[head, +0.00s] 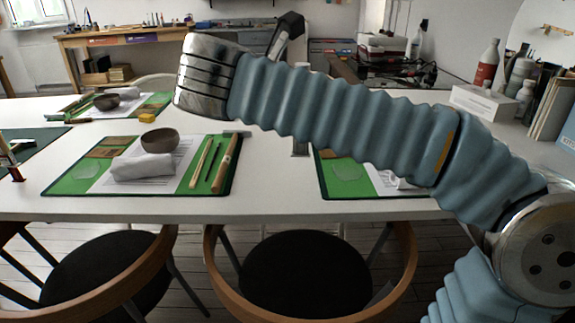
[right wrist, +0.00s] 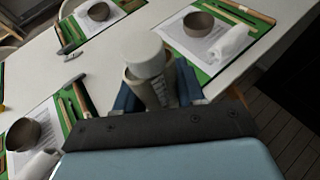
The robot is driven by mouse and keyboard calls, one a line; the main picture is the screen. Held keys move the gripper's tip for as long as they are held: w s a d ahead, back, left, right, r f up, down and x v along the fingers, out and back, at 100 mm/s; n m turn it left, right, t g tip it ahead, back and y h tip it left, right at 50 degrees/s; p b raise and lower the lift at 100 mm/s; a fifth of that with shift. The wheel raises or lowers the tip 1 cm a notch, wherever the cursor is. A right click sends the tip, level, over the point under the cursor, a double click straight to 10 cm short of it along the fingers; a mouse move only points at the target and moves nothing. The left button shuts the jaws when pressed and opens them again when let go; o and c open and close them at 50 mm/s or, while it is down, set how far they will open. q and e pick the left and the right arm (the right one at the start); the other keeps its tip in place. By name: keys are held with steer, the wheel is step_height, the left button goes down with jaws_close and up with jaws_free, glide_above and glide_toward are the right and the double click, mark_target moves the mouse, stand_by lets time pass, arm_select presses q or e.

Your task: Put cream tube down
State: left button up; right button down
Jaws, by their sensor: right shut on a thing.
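The cream tube (right wrist: 146,62), with a broad white end and a greyish body, is between the blue fingers of my right gripper (right wrist: 157,92) in the right wrist view. The gripper is shut on it. The white table (right wrist: 105,66) shows beyond the tube; I cannot tell whether the tube touches it. In the head view my right arm crosses the picture from the right and hides part of the table (head: 270,200). I cannot make out the tube or the right gripper's fingers there. My left gripper is in neither view.
Green mats (head: 72,184) on the table carry paper sheets, bowls (head: 160,140), white cloth rolls (head: 143,167) and wooden-handled tools. Chairs (head: 310,270) stand along the near edge. Bare white tabletop lies between the mats.

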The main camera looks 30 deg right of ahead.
steer(key=w+f+b, duration=0.1)
steer(key=w+f, duration=0.3)
steer(key=w+d+f, duration=0.1)
steer(key=w+f, duration=0.3)
steer(key=w, duration=0.1)
steer(key=w+f+b, duration=0.1)
steer(key=w+f, duration=0.3)
steer(key=shift+w+d+f+b, duration=0.2)
steer(key=shift+d+b, duration=0.1)
steer(key=shift+d, duration=0.1)
steer(key=shift+f, duration=0.2)
steer(key=shift+f, duration=0.6)
steer(key=c, duration=0.7)
jaws_free()
